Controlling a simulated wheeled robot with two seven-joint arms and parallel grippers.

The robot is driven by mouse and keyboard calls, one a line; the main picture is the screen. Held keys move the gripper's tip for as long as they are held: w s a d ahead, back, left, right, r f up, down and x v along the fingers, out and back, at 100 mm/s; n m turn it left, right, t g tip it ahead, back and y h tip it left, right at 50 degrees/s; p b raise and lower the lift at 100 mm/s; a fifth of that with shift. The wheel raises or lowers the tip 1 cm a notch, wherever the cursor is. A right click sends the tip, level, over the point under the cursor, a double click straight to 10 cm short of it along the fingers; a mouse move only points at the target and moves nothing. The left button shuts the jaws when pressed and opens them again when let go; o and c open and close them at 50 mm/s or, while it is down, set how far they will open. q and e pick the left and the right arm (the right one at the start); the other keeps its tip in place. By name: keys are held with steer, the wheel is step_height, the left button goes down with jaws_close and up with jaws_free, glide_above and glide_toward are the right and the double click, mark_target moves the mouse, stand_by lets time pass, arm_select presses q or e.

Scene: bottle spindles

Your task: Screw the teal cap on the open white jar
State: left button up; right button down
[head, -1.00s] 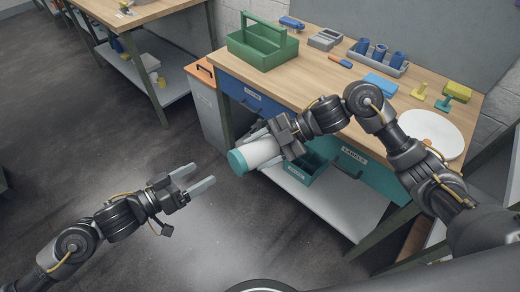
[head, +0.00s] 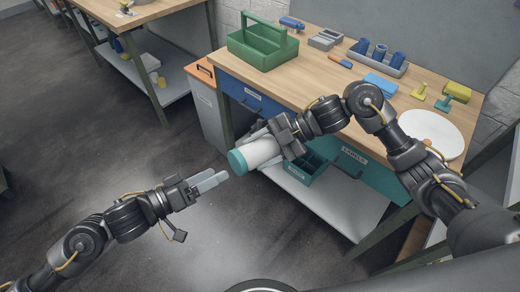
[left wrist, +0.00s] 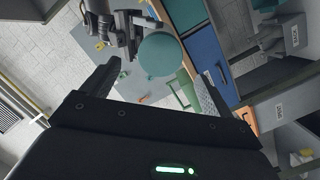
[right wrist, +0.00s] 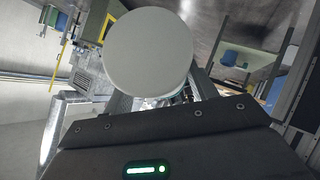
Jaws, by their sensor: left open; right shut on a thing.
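My right gripper (head: 268,148) is shut around the white jar (head: 261,153), holding it tilted in the air in front of the workbench. The teal cap (head: 237,161) sits on the jar's lower-left end; how tightly cannot be told. The cap's round top faces my left gripper in the left wrist view (left wrist: 159,54). My left gripper (head: 222,179) is open and empty, its fingertips just short of the cap and apart from it. In the right wrist view the jar (right wrist: 148,53) shows its round, pale end. The jar's mouth is hidden under the cap.
The wooden workbench (head: 318,78) holds a green tool carrier (head: 262,46), a tray of blue cylinders (head: 378,58) and a white disc (head: 432,133). A teal divided bin (head: 306,170) is on the shelf behind the jar. The floor at left is clear.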

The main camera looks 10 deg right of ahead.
mark_target(234, 165)
arm_select(q)
steer(key=shift+x, duration=2.9)
steer(key=shift+c, duration=0.5)
steer(key=c, duration=1)
steer(key=m, duration=0.6)
steer(key=shift+c, duration=0.3)
steer(key=m, duration=0.7)
steer(key=shift+m, duration=0.4)
steer(key=m, duration=0.7)
steer(key=shift+m, duration=0.3)
steer(key=m, duration=0.7)
steer(key=o, duration=1.2)
steer(key=shift+c, duration=0.2)
